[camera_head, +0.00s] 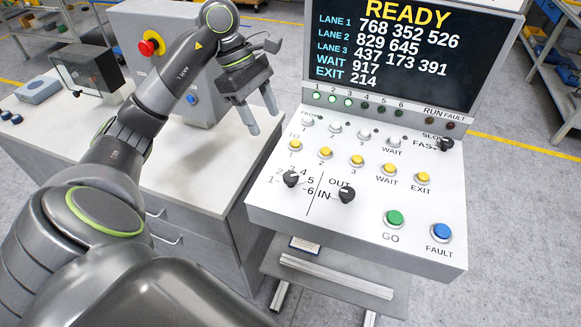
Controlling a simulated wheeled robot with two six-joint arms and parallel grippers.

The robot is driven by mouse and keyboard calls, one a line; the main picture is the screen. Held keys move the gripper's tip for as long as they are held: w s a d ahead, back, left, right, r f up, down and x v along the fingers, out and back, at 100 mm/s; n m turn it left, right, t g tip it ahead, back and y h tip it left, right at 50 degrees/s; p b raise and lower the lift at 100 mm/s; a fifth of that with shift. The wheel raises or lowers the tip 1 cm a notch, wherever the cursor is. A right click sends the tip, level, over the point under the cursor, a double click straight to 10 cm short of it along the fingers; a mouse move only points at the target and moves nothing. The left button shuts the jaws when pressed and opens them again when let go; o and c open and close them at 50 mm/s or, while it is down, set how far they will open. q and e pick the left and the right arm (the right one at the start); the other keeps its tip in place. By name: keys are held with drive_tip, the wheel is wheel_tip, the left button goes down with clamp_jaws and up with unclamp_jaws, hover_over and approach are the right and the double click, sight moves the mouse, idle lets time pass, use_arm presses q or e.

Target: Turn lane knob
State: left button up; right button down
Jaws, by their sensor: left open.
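The lane knob, a black knob (291,179) with a numbered scale around it, sits at the lower left of the sloped white control panel (262,202). A second black knob (346,194), marked OUT and IN, is to its right. A third black knob (446,144) near SLOW and FAST is at the upper right. My left gripper (264,117) is open and empty, above the gap between the counter and the panel's left edge. It is up and left of the lane knob and apart from it. My right gripper is not in view.
The screen (400,50) reads READY with lane numbers. White, yellow, green (394,217) and blue (440,232) buttons crowd the panel. A grey box with a red emergency button (147,47) and a clear-fronted meter box (86,75) stand on the counter (200,165) at left.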

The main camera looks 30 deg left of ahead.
use_arm(q)
drive_tip(key=b, duration=0.1)
approach(290, 175)
drive_tip(key=b+x, duration=0.1)
drive_tip(key=x, duration=0.6)
drive_tip(key=shift+d+f, duration=0.15)
drive_tip(key=shift+f, duration=0.2)
drive_tip(key=shift+d+f, duration=0.15)
drive_tip(key=shift+f, duration=0.2)
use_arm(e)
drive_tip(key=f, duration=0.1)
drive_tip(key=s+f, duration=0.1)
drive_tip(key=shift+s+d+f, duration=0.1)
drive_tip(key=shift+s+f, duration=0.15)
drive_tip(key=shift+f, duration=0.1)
use_arm(q)
drive_tip(key=c, duration=1)
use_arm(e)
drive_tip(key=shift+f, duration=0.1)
